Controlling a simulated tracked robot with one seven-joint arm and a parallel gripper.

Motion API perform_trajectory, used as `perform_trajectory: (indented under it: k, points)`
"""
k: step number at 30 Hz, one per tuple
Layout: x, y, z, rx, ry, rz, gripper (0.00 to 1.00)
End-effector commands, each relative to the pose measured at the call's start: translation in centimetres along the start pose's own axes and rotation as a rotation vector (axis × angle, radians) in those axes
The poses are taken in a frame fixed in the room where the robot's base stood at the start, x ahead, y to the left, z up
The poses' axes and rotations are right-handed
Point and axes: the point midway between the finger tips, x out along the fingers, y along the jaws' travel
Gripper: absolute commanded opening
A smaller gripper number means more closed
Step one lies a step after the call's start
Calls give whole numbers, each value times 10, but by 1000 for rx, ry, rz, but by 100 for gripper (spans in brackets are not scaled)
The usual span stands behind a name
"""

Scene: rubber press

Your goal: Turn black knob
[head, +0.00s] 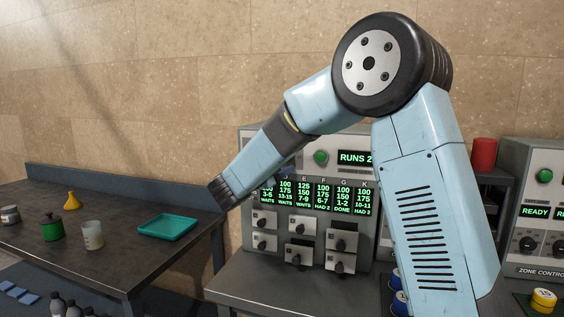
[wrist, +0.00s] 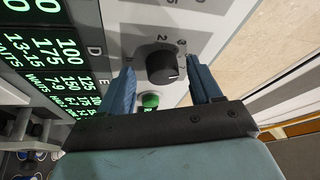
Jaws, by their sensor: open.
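A black knob (wrist: 160,65) with a short white mark sits on a pale panel (wrist: 193,18) in the wrist view, with a printed number scale around it. My gripper (wrist: 160,73) is open, with one blue finger on each side of the knob. The fingers look apart from the knob, and I cannot tell how deep they reach along it. A green button (wrist: 150,100) shows just below the knob, between the fingers. In the head view my arm covers this part of the machine (head: 247,140), and the gripper cannot be made out clearly.
A lit green display (wrist: 65,55) lies left of my gripper. Several switch plates with small black knobs (head: 297,258) sit lower on the machine. A dark side table (head: 60,205) holds a teal tray (head: 167,227) and a green can (head: 51,229). A second control box (head: 550,200) stands at right.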

Motion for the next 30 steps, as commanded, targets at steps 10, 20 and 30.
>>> perform_trajectory:
  k: [10,20,30]
  points:
    - [-37,-1,1,1,-3,-2,64]
    - [-102,1,1,0,-3,-1,64]
    - [-136,2,1,-1,0,0,64]
